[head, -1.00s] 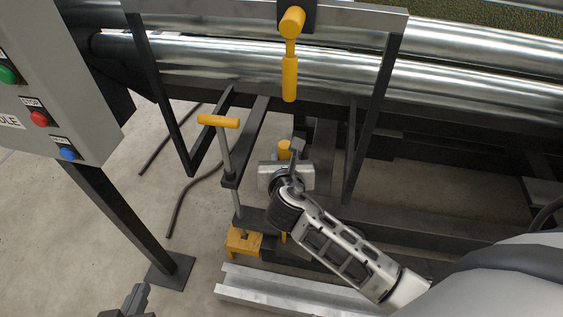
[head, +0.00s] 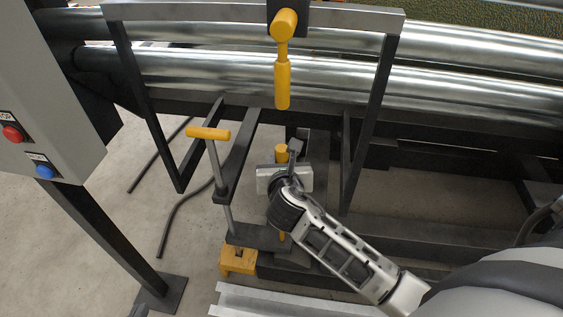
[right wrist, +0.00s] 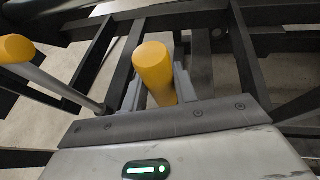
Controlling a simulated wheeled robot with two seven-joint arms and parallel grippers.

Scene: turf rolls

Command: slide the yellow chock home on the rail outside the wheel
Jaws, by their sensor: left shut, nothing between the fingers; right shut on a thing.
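My right gripper (head: 284,168) is shut on a yellow upright handle (head: 281,152) among the dark frame bars. The handle's yellow top also shows in the right wrist view (right wrist: 154,72), just beyond the gripper's palm; the fingertips largely hide its lower part. A yellow notched block (head: 238,262) sits low at the frame's front end, below a rod with a yellow T-handle (head: 208,133). I cannot tell whether the block or the held piece is the chock. No wheel can be made out.
A grey control box (head: 60,110) on a post stands at the left. A hanging yellow handle (head: 283,75) and dark frame are above my right gripper, before shiny rollers (head: 450,80). A silver channel (head: 265,302) lies in front. Cables run across the floor.

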